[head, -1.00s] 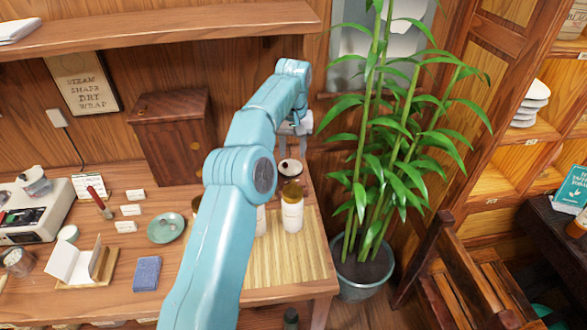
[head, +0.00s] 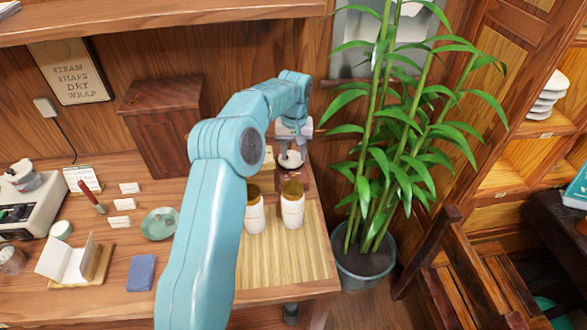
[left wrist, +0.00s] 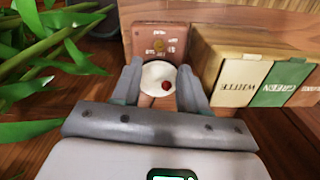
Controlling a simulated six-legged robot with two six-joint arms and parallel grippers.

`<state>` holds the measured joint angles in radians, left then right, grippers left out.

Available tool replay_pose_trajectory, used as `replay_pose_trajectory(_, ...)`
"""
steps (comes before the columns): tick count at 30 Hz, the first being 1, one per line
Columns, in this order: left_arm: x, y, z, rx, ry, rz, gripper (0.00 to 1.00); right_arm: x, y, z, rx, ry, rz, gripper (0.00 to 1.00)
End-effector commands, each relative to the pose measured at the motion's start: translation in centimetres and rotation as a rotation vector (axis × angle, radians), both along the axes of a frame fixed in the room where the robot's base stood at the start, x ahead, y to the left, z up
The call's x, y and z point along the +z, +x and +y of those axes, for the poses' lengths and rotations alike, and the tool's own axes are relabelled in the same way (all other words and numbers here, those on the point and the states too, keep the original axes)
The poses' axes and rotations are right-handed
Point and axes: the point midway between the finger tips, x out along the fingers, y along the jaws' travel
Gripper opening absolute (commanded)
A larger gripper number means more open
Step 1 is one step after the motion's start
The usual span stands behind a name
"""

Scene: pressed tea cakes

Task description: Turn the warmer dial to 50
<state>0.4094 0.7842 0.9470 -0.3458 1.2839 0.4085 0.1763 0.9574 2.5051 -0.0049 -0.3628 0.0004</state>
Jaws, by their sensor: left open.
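The warmer (head: 296,186) looks like a small brown box at the back right of the table, beneath my left gripper (head: 291,152). In the left wrist view, the warmer (left wrist: 160,37) has a brown face with small pale markings too blurred to read. A round cream dial (left wrist: 154,74) with a red spot sits in front of that face. My left gripper (left wrist: 161,80) is open, with one finger on each side of the dial; I cannot tell whether they touch it. The dial also shows partly in the head view (head: 290,160). My right gripper is not in view.
Two gold-lidded jars (head: 291,207) stand on the slatted mat (head: 290,262) in front of the warmer. A box with white and green labels (left wrist: 235,60) is close beside the dial. A potted bamboo plant (head: 368,262) rises to the right.

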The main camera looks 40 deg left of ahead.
Motion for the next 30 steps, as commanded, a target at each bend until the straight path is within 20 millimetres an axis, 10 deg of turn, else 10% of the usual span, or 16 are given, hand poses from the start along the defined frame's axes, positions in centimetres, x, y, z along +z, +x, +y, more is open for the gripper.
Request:
replay_pose_trajectory(10, -6.4, 0.1, 0.1, 0.0, -0.001, 0.004, 0.43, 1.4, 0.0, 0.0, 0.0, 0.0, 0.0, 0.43)
replay_pose_trajectory(22, -7.6, 0.3, 0.3, -0.001, -0.001, 0.002, 0.43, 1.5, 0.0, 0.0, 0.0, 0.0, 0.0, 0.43)
replay_pose_trajectory(27, -7.6, 0.2, 0.3, -0.001, -0.001, 0.002, 0.0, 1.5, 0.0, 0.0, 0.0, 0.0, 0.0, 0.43)
replay_pose_trajectory(30, -7.6, 0.3, 0.3, -0.001, -0.001, 0.002, 0.0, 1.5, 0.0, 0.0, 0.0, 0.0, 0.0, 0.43)
